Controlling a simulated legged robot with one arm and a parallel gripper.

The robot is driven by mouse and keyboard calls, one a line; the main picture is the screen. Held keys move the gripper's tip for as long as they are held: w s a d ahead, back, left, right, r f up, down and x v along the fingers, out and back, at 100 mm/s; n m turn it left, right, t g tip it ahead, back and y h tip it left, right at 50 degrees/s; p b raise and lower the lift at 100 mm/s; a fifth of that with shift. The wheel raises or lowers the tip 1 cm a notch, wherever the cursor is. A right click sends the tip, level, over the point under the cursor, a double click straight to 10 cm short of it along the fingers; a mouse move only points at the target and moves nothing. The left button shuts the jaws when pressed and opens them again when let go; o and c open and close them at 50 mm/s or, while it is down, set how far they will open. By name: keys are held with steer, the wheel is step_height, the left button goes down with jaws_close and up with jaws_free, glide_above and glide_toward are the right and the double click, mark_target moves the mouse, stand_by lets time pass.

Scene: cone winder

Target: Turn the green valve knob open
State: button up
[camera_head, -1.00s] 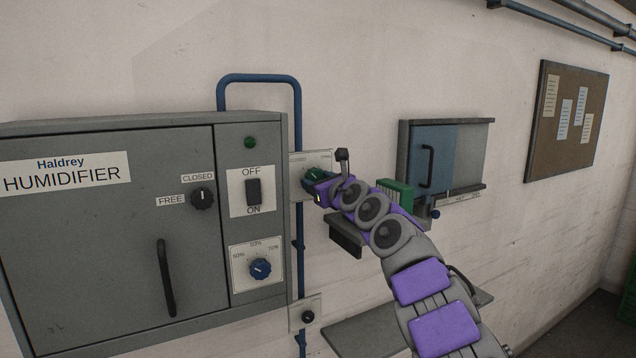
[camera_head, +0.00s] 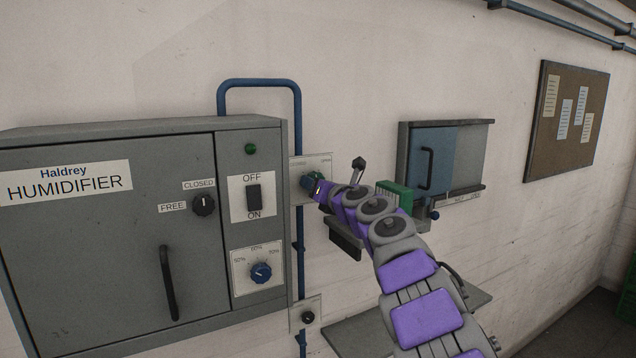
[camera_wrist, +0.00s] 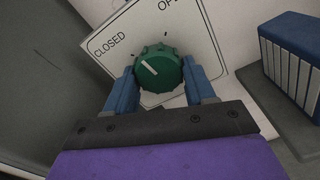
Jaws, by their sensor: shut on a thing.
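The green valve knob (camera_wrist: 165,80) is ribbed and round, with a white pointer line. It sits on a white plate (camera_wrist: 196,40) lettered CLOSED at left and OPEN, partly cut off, at the top. The pointer aims up-left, towards the CLOSED side. My gripper (camera_wrist: 159,67) has its blue fingers on both sides of the knob and is shut on it. In the head view the plate (camera_head: 322,163) is on the wall right of the humidifier; my gripper (camera_head: 312,183) reaches it and mostly hides the knob.
The grey humidifier cabinet (camera_head: 90,240) stands close at left, with a switch (camera_head: 254,198) and blue dial (camera_head: 261,272). A blue pipe (camera_head: 299,235) runs behind the plate. A shelf with a green-edged block (camera_head: 394,194) and a wall cabinet (camera_head: 433,160) are at right.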

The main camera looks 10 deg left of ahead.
steer(key=m+p, duration=0.1)
steer(key=m, duration=0.2)
steer(key=m+p, duration=0.1)
steer(key=m, duration=0.3)
steer(key=m+p, duration=0.2)
steer(key=m, duration=0.2)
steer(key=shift+s+a+r, duration=0.1)
steer(key=shift+r, duration=0.2)
stand_by(0.4)
steer(key=o, duration=1)
steer(key=shift+w+a+f, duration=0.1)
steer(key=shift+w+f, duration=0.15)
steer(key=shift+w, duration=0.15)
steer(key=shift+o, duration=0.2)
steer(key=b+v, duration=0.5)
steer(key=v, duration=1.2)
steer(key=shift+s, duration=0.3)
